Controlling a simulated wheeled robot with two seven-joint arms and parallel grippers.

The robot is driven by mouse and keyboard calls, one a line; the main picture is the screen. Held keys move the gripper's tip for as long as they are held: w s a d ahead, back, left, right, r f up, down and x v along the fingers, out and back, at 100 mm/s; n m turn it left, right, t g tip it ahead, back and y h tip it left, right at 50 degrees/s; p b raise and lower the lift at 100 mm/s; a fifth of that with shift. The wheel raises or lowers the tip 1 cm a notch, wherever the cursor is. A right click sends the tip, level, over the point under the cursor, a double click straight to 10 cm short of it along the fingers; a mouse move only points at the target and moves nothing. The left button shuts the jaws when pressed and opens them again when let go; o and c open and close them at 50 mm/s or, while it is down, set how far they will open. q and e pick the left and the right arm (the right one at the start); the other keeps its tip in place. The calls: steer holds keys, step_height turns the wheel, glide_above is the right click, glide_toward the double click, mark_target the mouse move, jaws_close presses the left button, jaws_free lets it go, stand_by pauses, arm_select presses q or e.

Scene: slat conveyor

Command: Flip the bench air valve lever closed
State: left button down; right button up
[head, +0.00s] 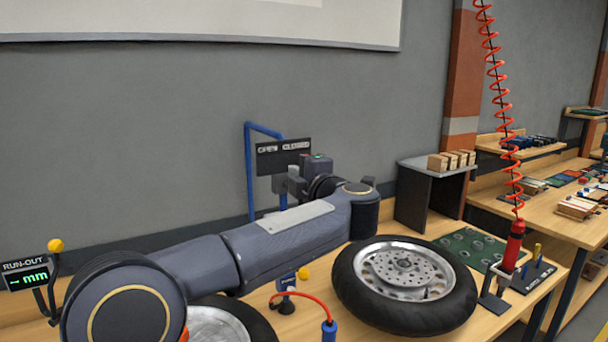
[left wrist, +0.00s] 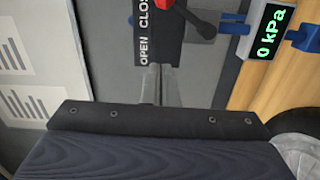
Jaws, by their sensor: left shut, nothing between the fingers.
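The black valve sign (head: 283,148) with OPEN at left and CLOSED at right stands over the bench by the wall. It also shows turned on its side in the left wrist view (left wrist: 144,50). There, the valve lever (left wrist: 190,17), black with red parts, is at the top edge, partly cut off; I cannot tell its exact position. My left gripper (head: 284,184) is just below the sign in the head view, and its fingers also show in the left wrist view (left wrist: 158,75). They are shut and empty, apart from the lever in that view. My right gripper is not in view.
A green 0 kPa display (left wrist: 270,32) is near the lever. A blue post (head: 248,170) rises behind my arm. A wheel with a tyre (head: 345,290) lies on the bench to the right, near a red tool (head: 513,245) on a coiled hose. A dark stand (head: 412,200) is behind.

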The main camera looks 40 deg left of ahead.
arm_select(q)
steer(key=w+a+p, duration=0.2)
steer(key=w+a, duration=0.3)
steer(key=w, duration=0.1)
steer(key=shift+f, duration=0.1)
stand_by(0.3)
steer(key=shift+w+d+f, duration=0.15)
steer(key=shift+w, duration=0.3)
steer(key=shift+w+d+f, duration=0.1)
steer(key=shift+w, duration=0.3)
